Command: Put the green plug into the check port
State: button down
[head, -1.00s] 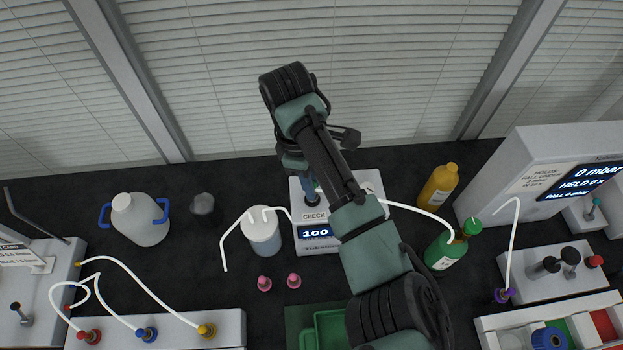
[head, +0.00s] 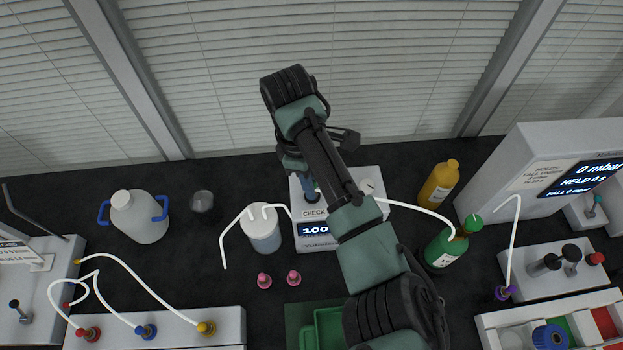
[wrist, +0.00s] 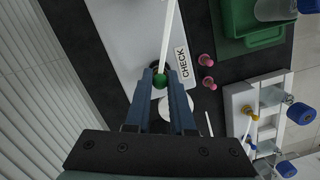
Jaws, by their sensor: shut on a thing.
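The green plug (wrist: 160,80) is between the blue fingertips of my gripper (wrist: 160,76) in the wrist view, and the gripper is shut on it. A white tube (wrist: 168,40) runs from the plug. The white check unit (head: 309,237) has a CHECK label (wrist: 181,62) and a display reading 100. The plug is over the unit beside that label, at a dark round port (wrist: 155,66) mostly hidden by the plug and fingers. I cannot tell whether the plug is seated. In the head view my gripper (head: 311,194) is over the unit, and my arm hides the plug.
A white-lidded bottle (head: 263,234) stands left of the unit, with two pink plugs (head: 279,279) in front. A green bottle (head: 443,250) and a yellow bottle (head: 438,187) stand right. A green tray (head: 322,325) is in front. The white tube (head: 420,212) crosses toward the green bottle.

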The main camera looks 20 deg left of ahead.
dwell(0.4)
jog(key=c, duration=0.7)
grip_release()
jog(key=shift+a+r+p, duration=0.2)
jog(key=shift+a+r, duration=0.15)
jog(key=shift+r, duration=1.75)
jog(key=shift+a+r+p, duration=0.25)
jog(key=shift+a+r, duration=0.05)
jog(key=shift+r, duration=1.85)
jog(key=shift+a+r+p, duration=0.2)
jog(key=shift+a+r, duration=0.15)
jog(key=shift+r, duration=1.75)
